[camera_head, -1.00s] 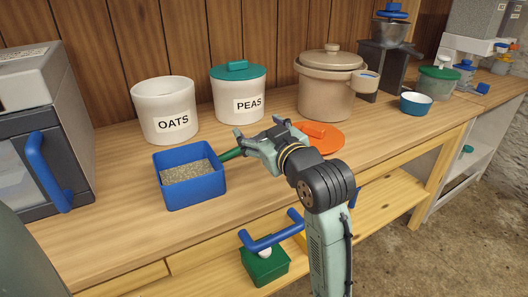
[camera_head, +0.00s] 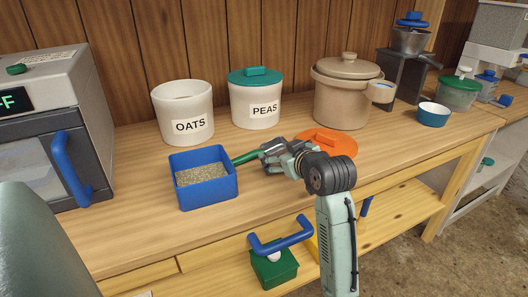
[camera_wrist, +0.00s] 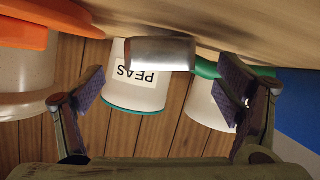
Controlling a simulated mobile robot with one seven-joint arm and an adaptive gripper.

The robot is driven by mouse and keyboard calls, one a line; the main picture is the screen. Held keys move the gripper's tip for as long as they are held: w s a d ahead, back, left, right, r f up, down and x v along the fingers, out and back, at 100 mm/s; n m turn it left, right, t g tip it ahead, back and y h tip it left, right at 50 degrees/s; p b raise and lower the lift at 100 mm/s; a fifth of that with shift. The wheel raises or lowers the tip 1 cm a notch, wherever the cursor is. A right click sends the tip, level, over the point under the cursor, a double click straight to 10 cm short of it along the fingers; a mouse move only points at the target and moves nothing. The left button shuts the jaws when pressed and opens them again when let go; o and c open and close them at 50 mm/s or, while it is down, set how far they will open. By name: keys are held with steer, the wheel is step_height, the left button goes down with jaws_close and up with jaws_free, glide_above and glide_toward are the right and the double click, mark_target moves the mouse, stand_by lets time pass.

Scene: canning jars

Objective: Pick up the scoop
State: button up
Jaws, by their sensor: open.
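The scoop has a green handle (camera_head: 245,157) that points toward the blue bin. In the wrist view its silver metal part (camera_wrist: 160,53) spans the gap between my fingers, with the green handle (camera_wrist: 206,68) to its right. My gripper (camera_head: 272,154) is open at the scoop, right of the bin. In the wrist view both dark finger pads of my gripper (camera_wrist: 165,85) are spread apart, and the scoop appears just beyond them. I cannot tell whether either pad touches it. My fingers partly hide the scoop in the head view.
The blue bin (camera_head: 226,189) of grain stands left of the gripper. Behind are the OATS jar (camera_head: 184,105), PEAS jar (camera_head: 255,110) and a beige pot (camera_head: 341,104). An orange lid (camera_head: 340,144) lies close on the right. The front counter is clear.

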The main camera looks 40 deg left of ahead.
steer(key=shift+w+a+f, duration=0.3)
steer(key=shift+a+f, duration=0.05)
steer(key=shift+a, duration=0.2)
steer(key=shift+c, duration=0.5)
steer(key=c, duration=1.3)
steer(key=shift+r, duration=4.75)
steer(key=shift+m+g+y, duration=0.4)
steer(key=shift+m+g, duration=0.2)
steer(key=shift+m, duration=0.3)
steer(key=shift+w+d+f+b, duration=0.15)
steer(key=shift+f+b, duration=0.35)
steer(key=shift+f, duration=1)
steer(key=shift+w+f+b, duration=0.2)
steer(key=shift+f+b, duration=0.3)
steer(key=shift+f, duration=0.95)
steer(key=shift+w+d+f+b, duration=0.15)
steer(key=shift+f+b, duration=0.35)
steer(key=shift+f, duration=1)
steer(key=shift+f+b, duration=0.3)
steer(key=shift+f, duration=0.35)
steer(key=o, duration=1.4)
